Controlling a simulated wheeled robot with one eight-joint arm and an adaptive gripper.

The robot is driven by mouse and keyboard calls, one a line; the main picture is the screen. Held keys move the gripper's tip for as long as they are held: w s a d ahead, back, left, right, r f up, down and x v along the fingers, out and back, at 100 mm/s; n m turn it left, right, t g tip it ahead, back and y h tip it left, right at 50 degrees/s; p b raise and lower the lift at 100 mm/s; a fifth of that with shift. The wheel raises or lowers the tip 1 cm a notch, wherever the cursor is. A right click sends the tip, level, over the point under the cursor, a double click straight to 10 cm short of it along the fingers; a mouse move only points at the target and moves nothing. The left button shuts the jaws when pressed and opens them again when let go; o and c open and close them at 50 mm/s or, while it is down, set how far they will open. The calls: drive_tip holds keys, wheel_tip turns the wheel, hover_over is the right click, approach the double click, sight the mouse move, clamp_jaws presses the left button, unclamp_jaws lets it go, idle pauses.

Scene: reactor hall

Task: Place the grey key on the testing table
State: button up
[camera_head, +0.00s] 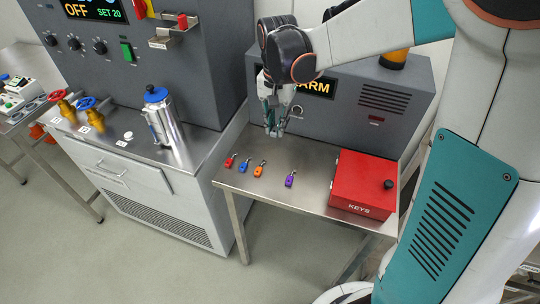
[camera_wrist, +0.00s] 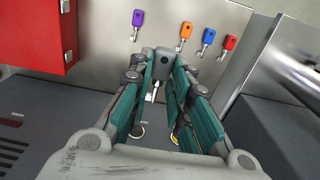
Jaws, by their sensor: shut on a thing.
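My gripper (camera_head: 275,122) hangs above the back part of a metal table (camera_head: 265,206), in front of the alarm box. In the wrist view my gripper (camera_wrist: 168,82) has its teal fingers closed around a dark grey key (camera_wrist: 161,66) with a silver shaft. The key is too small and covered to make out in the head view. No label in view tells which surface is the testing table.
Red (camera_head: 231,160), blue (camera_head: 245,165), orange (camera_head: 260,168) and purple (camera_head: 290,179) keys lie on the metal table. A red KEYS box (camera_head: 362,183) stands at right, the grey alarm box (camera_head: 372,100) behind. A silver bottle (camera_head: 160,118) stands on the left cabinet.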

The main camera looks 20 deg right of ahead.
sight(276, 173)
wheel_tip(276, 173, down, 19)
drive_tip(key=b, duration=0.4)
drive_tip(key=shift+s+b, duration=0.1)
drive_tip(key=shift+b, duration=0.2)
drive_tip(key=shift+f, duration=0.2)
drive_tip(key=o, duration=0.9)
drive_tip(key=shift+r, duration=0.1)
